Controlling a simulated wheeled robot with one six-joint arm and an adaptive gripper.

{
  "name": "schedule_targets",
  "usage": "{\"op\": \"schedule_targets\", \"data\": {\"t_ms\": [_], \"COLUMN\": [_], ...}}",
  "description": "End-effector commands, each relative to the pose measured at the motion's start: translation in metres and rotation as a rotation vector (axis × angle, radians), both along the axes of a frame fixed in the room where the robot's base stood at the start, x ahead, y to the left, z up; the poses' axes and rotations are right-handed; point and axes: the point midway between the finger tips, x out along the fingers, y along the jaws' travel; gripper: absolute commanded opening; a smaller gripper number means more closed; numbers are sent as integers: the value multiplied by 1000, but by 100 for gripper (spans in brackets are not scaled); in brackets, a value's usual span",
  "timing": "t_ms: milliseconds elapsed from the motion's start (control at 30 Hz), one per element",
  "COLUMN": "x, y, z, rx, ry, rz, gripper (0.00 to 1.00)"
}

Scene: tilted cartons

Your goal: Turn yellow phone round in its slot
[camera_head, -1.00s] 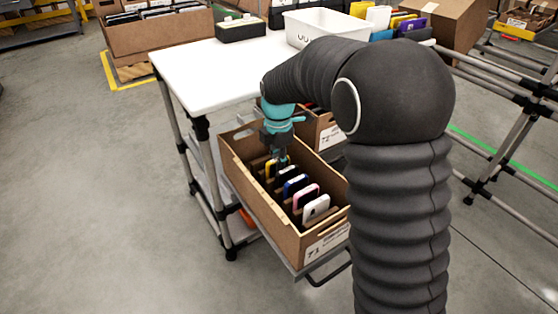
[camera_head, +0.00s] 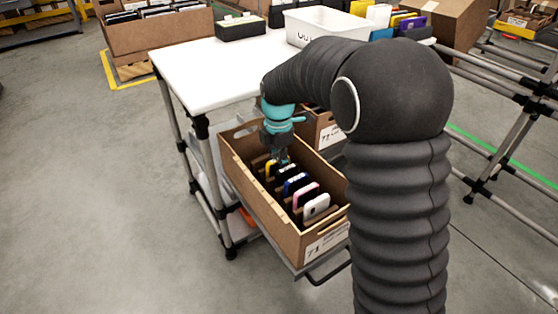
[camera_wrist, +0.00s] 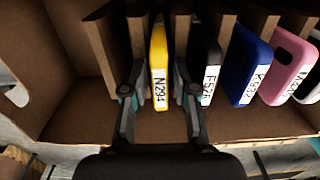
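The yellow phone (camera_wrist: 158,65) stands on edge in its slot in the carton, with a white label reading N294 facing up in the wrist view. It also shows in the head view (camera_head: 270,167), partly hidden by my gripper. My gripper (camera_wrist: 157,88) is open, one finger on each side of the yellow phone, with visible gaps between the fingers and the phone. The right finger sits between the yellow phone and the black phone (camera_wrist: 207,70). In the head view my gripper (camera_head: 282,157) reaches down into the carton (camera_head: 262,203).
A blue phone (camera_wrist: 250,65), a pink phone (camera_wrist: 290,65) and a white phone (camera_head: 316,206) stand farther along, between cardboard dividers. The carton's end left of the first divider is empty in the wrist view. A white table (camera_head: 215,72) stands behind the carton.

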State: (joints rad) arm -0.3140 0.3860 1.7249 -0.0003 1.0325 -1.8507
Motion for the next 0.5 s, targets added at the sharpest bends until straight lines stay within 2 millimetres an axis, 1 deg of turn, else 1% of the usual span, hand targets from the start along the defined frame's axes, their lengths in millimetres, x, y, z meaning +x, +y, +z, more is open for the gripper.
{"op": "schedule_targets", "data": {"t_ms": [333,433,500], "x": [0,0,1], "y": [0,0,0], "z": [1,6,15], "rx": [0,0,0], "ry": [0,0,-2], "rz": [0,0,0], "gripper": [44,44,44]}}
